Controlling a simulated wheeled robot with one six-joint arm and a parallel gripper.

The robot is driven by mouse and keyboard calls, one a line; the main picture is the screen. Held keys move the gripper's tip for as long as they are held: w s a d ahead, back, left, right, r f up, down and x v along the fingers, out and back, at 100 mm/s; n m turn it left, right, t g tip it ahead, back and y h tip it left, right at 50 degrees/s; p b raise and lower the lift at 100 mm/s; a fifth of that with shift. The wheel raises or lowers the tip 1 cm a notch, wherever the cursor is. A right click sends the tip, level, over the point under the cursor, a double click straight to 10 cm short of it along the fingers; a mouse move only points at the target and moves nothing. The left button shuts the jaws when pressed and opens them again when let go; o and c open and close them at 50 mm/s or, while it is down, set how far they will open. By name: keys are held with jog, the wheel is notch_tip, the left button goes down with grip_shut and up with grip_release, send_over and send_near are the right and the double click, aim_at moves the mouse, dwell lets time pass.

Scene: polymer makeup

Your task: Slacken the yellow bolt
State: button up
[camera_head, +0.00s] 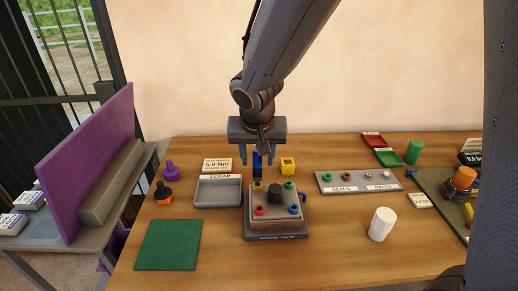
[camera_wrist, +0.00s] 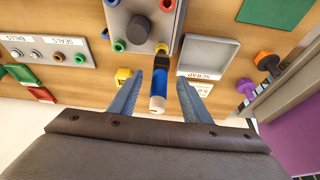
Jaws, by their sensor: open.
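The yellow bolt (camera_head: 258,186) is at the back left corner of a grey fixture block (camera_head: 276,222). In the wrist view its yellow top (camera_wrist: 161,47) shows at the dark lower end of a blue-handled driver (camera_wrist: 157,84). The driver stands over the bolt; I cannot tell whether it is seated on it. My gripper (camera_head: 257,158) is above the back of the fixture, pointing down. Its two fingers (camera_wrist: 160,90) are apart on either side of the driver, with visible gaps. A black knob (camera_head: 275,192) and red, green and blue bolts share the block.
A grey scrap tray (camera_head: 218,204) is close left of the fixture. A yellow holed block (camera_head: 288,166) stands behind right. A seals-and-balls rack (camera_head: 358,190) and white cup (camera_head: 382,224) are to the right. A green mat (camera_head: 168,244) lies front left.

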aim_at(257, 168)
jog(key=x, duration=0.6)
jog(key=shift+f, duration=0.3)
grip_shut()
